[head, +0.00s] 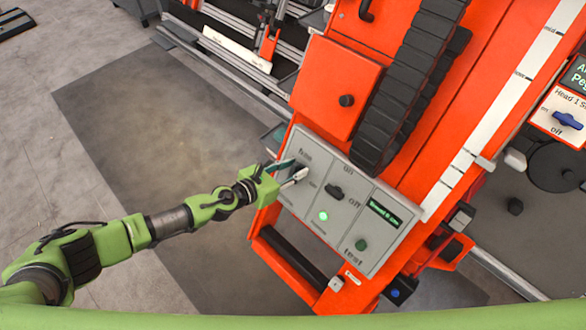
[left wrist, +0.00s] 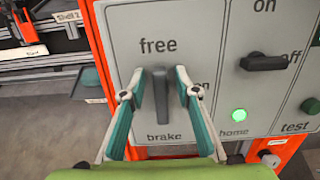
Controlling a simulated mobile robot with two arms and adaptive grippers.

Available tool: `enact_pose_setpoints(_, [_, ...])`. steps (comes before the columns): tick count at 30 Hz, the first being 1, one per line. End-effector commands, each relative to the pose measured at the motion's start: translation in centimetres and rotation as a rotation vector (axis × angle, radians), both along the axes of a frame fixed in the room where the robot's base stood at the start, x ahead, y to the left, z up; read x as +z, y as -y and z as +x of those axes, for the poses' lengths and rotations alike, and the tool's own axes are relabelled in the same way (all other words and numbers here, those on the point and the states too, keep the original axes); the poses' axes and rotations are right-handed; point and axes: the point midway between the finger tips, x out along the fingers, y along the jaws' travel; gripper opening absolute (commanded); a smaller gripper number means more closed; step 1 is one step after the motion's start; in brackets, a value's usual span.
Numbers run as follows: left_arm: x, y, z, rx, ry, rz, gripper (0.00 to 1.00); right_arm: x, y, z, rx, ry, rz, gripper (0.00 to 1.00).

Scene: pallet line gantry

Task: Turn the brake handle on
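The brake handle (left wrist: 160,98) is a dark grey lever on the light grey control panel (head: 344,223). In the left wrist view it stands upright, its upper end below the word "free". The word "brake" is below it, and an "on" mark is partly hidden to its right. My left gripper (left wrist: 160,94) is open, with one teal finger on each side of the handle and a visible gap on both sides. In the head view my left gripper (head: 286,173) is at the panel's upper left and hides much of the handle. My right gripper is not in view.
Beside the handle are a black on/off switch (head: 335,191), a lit green home light (head: 323,215), a green test button (head: 360,244) and a small display (head: 384,213). The orange gantry body (head: 336,85) and a black cable chain (head: 410,85) rise behind. Floor at left is clear.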

Motion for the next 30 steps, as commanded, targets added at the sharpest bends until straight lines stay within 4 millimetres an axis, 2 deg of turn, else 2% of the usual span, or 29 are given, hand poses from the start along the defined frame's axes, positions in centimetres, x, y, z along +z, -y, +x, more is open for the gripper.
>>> enact_pose_setpoints(1, [0.0,0.0,0.0,0.0,0.0,0.0,0.21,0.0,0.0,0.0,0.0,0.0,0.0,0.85])
enact_pose_setpoints(3, [0.0,0.0,0.0,0.0,0.0,0.0,0.03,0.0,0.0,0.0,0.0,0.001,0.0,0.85])
enact_pose_setpoints(4, [0.0,0.0,0.0,0.0,0.0,0.0,0.0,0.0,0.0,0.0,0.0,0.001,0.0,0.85])
enact_pose_setpoints(17, [0.0,-0.1,0.1,0.024,-0.03,-0.03,0.0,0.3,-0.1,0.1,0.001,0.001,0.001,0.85])
enact_pose_setpoints(30, [0.0,-0.7,0.5,0.179,-0.237,-0.234,0.0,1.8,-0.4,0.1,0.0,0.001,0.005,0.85])
